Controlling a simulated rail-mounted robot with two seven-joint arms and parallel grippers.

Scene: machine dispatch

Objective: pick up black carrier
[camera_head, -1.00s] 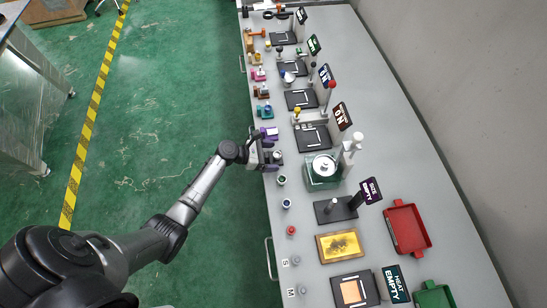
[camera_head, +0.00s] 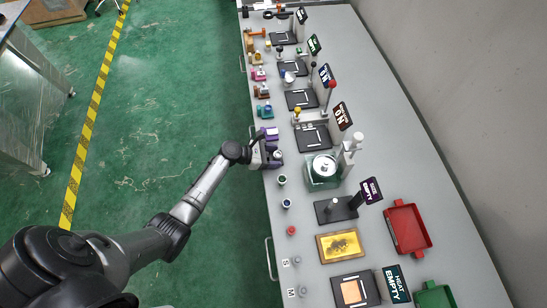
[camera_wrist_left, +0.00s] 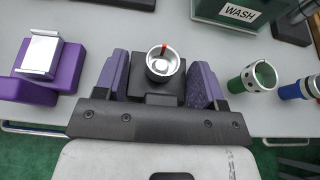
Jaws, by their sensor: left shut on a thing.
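The black carrier (camera_wrist_left: 157,90) is a dark block with a round silver cup (camera_wrist_left: 163,65) on it, and a red mark shows on the cup's rim. In the left wrist view it sits between the two purple-padded fingers of my left gripper (camera_wrist_left: 160,85), which is shut on it. In the head view my left gripper (camera_head: 273,157) is at the table's left edge, and its fingers mostly hide the carrier. Whether the carrier is clear of the table cannot be told. My right gripper is not in view.
A purple carrier (camera_wrist_left: 62,77) with a silver plate stands to the left in the wrist view. Green-banded (camera_wrist_left: 252,77) and blue-banded (camera_wrist_left: 299,88) rings stand to the right. The green WASH machine (camera_wrist_left: 240,12) is behind. A red tray (camera_head: 407,229) lies farther along the table.

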